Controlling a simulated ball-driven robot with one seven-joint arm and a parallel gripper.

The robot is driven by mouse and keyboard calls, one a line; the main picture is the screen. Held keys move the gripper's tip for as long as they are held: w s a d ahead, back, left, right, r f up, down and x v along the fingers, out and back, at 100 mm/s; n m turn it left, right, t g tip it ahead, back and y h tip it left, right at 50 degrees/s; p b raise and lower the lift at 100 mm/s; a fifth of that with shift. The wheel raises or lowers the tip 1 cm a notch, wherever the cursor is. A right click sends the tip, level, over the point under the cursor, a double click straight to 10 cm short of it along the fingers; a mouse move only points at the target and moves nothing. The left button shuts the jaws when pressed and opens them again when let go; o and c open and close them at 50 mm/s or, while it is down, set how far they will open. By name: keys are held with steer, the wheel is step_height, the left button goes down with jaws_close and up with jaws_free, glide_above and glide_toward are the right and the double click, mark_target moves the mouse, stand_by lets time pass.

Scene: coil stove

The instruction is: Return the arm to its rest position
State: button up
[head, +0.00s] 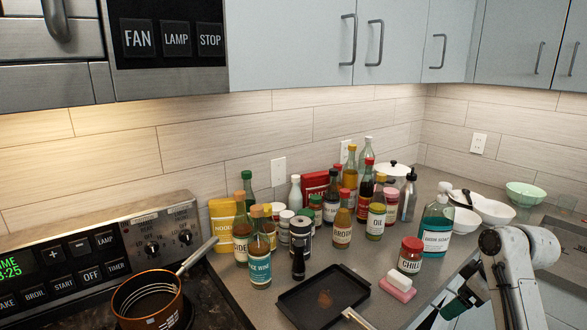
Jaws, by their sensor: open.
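My arm enters at the lower right, its white and grey links bent over the counter's front edge. My gripper (447,303) is low at the right, partly hidden by the arm and close to the bottom of the picture. It is open, and I see nothing held in it. It is to the right of the black tray and below the pink and white sponge (399,286), apart from both as far as I can tell.
An orange pot (148,300) sits on the stove at left. A black tray (322,297) lies on the counter. Several bottles and jars crowd the back, with a red-lidded chili jar (410,254) and a teal soap bottle (437,226) nearer the arm. Bowls (494,211) stand behind.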

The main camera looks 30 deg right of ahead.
steer(key=w+a+f+y, duration=0.1)
steer(key=a+f, duration=0.5)
steer(key=a, duration=0.5)
steer(key=w+a+f, duration=0.1)
steer(key=a+f, duration=0.4)
steer(key=a, duration=0.6)
steer(key=s+a+f+g+h, duration=0.1)
steer(key=s+a+f, duration=0.2)
steer(key=s+a, duration=0.2)
steer(key=s+a+f+m+g, duration=0.1)
steer(key=s+a, duration=0.4)
steer(key=s, duration=0.7)
steer(key=shift+a+f+m+g+h, duration=0.3)
steer(key=shift+a+f+g+h, duration=0.1)
steer(key=shift+f+g, duration=0.45)
